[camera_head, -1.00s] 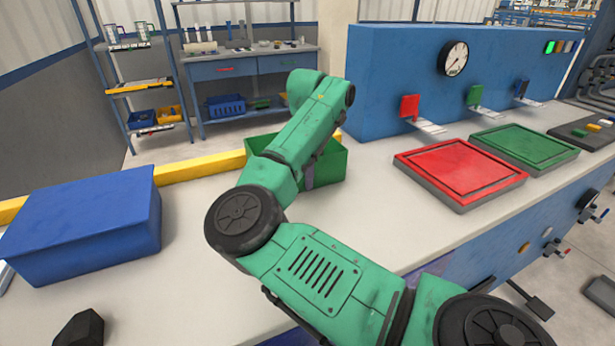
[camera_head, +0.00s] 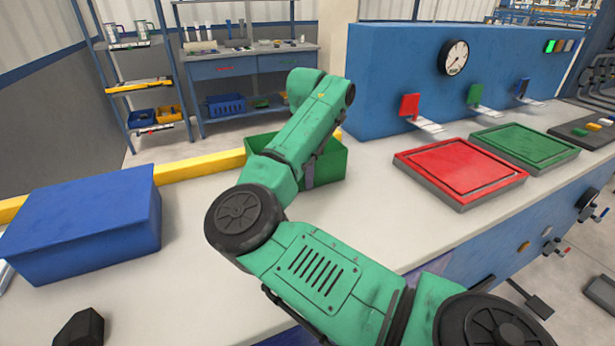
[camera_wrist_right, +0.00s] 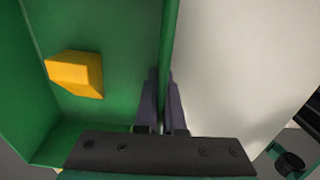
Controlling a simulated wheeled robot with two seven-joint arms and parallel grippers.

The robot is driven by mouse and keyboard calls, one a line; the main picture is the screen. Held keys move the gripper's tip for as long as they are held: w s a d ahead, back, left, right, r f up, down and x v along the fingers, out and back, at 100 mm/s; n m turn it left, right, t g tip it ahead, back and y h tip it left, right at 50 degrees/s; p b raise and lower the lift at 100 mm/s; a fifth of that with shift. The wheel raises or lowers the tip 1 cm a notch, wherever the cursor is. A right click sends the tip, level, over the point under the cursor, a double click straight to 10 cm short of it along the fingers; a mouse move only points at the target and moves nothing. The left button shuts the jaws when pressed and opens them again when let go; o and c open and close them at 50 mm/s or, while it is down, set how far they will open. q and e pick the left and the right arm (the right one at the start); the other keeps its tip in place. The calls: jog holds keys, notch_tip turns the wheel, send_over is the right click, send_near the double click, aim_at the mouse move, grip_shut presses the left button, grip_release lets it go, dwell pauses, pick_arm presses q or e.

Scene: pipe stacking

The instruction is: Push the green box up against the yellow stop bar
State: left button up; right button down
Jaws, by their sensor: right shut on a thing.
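The green box (camera_head: 333,165) stands on the pale table near its back edge, partly hidden behind my right arm. The yellow stop bar (camera_head: 202,166) runs along the back edge and passes behind the box. The box is close to the bar, but I cannot tell if they touch. My right gripper (camera_wrist_right: 162,95) is shut on the box's wall (camera_wrist_right: 168,45), with one finger on each side of it. In the head view, a finger shows at the box's near side. A yellow block (camera_wrist_right: 77,73) lies inside the box. My left gripper is not in view.
A blue box (camera_head: 85,222) stands on the left of the table, with a dark faceted thing (camera_head: 80,328) in front. A red tray (camera_head: 460,170) and a green tray (camera_head: 524,146) lie right. A blue panel with a gauge (camera_head: 454,58) stands behind. The table between the boxes is clear.

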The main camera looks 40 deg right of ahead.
dwell(0.4)
jog(key=c, duration=0.9)
grip_release()
jog(key=shift+c, duration=0.2)
jog(key=shift+r, duration=0.35)
notch_tip(320, 180, up, 14)
jog(key=p, duration=0.3)
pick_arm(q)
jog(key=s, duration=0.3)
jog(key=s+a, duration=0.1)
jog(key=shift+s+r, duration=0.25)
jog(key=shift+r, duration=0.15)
